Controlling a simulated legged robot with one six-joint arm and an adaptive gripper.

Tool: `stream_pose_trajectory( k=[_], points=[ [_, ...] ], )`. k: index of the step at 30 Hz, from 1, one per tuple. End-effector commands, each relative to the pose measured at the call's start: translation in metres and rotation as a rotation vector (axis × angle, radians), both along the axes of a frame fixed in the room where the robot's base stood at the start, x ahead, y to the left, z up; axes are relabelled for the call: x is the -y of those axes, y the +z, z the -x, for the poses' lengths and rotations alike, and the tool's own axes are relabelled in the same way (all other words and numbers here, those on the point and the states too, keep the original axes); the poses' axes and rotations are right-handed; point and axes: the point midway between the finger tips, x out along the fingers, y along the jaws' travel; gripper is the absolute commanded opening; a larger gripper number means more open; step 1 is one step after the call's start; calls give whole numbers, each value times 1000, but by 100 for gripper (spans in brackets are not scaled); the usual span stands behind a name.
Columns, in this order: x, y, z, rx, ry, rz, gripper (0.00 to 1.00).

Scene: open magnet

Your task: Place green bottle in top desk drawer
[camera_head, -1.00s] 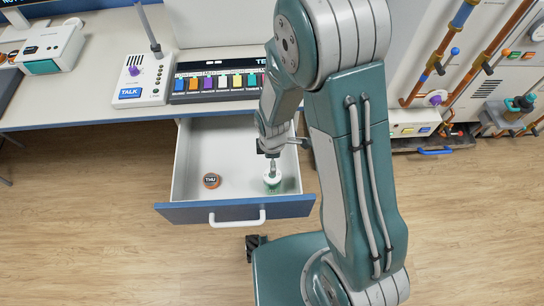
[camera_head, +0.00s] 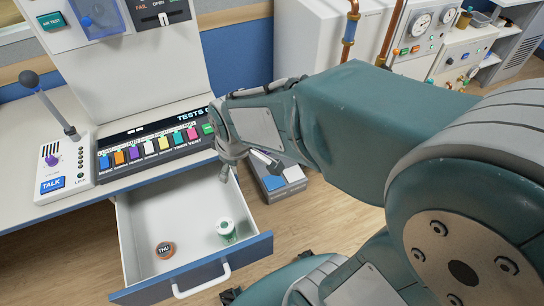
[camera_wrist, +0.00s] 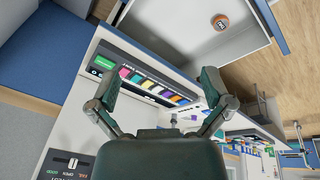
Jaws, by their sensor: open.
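The green bottle (camera_head: 227,231) with a white top stands in the right front part of the open desk drawer (camera_head: 174,206) in the head view. The drawer is pulled out, with a blue front and a white handle. My gripper (camera_wrist: 160,85) is open and empty in the wrist view, its two fingers spread apart. In the head view it is up at the drawer's back right corner, apart from the bottle and partly hidden by my arm. The bottle is not visible in the wrist view.
A panel of coloured buttons (camera_head: 155,143) and a TALK box (camera_head: 65,167) with a lever stand on the desk (camera_head: 30,215). A grey box (camera_head: 275,183) is right of the drawer.

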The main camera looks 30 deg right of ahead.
Motion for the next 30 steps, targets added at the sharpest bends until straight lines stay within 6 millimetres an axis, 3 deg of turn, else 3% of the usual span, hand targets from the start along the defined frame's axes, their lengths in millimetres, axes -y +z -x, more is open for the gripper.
stream_pose_trajectory(
  k=[3, 12, 18, 30],
  points=[
    [13, 35, 19, 57, -157, -44, 100],
    [39, 94, 77, 169, -529, -171, 100],
    [45, 107, 100, 205, -659, -223, 100],
    [46, 108, 102, 206, -673, -228, 100]
  ],
)
